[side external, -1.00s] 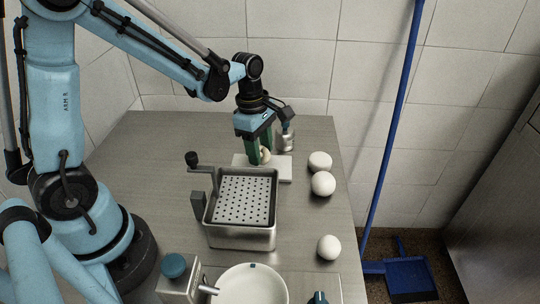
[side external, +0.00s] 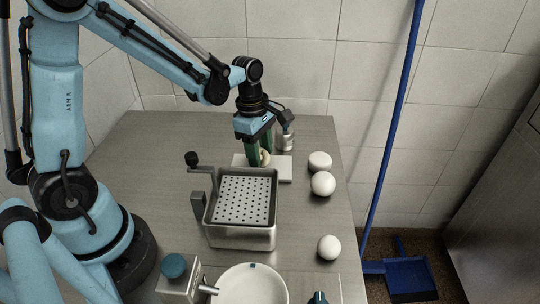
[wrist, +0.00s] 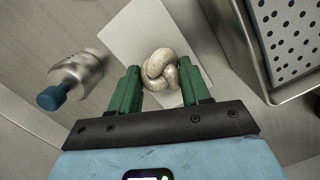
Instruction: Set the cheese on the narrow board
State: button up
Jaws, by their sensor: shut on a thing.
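The cheese (wrist: 160,68) is a pale, knotted piece between the green fingers of my gripper (wrist: 160,85). In the side external view the cheese (side external: 265,158) shows small beside the fingers. My gripper (side external: 260,160) points down and is shut on the cheese, over the pale flat narrow board (side external: 284,171). In the wrist view the board (wrist: 130,35) lies under and beyond the cheese. I cannot tell whether the cheese touches the board. The fingers hide part of both.
A perforated metal basket (side external: 211,215) with a dark handle stands just in front of the board. A metal bottle with a blue cap (wrist: 76,78) stands close on the other side. White rounded things (side external: 323,184) lie to the right. A white bowl (side external: 252,288) is at the front.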

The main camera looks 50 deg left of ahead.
jog(key=shift+f, duration=0.55)
dwell(0.4)
jog(key=o, duration=1.2)
jog(key=shift+r, duration=4)
jog(key=shift+s+d+r+m, duration=0.1)
jog(key=shift+s+r+m, duration=0.25)
jog(key=shift+m, duration=0.35)
jog(key=s+r+m+t, duration=0.1)
jog(key=s+m+t, duration=0.1)
jog(key=m, duration=0.4)
jog(key=s+r+m+t+y, duration=0.1)
jog(key=s+m+t, duration=0.1)
jog(key=m, duration=0.5)
jog(key=s+r+m+t, duration=0.1)
jog(key=s+m+t, duration=0.1)
jog(key=m, duration=0.5)
jog(key=shift+s+d+r+t, duration=0.2)
jog(key=shift+s+d+t, duration=0.15)
jog(key=shift+s, duration=0.2)
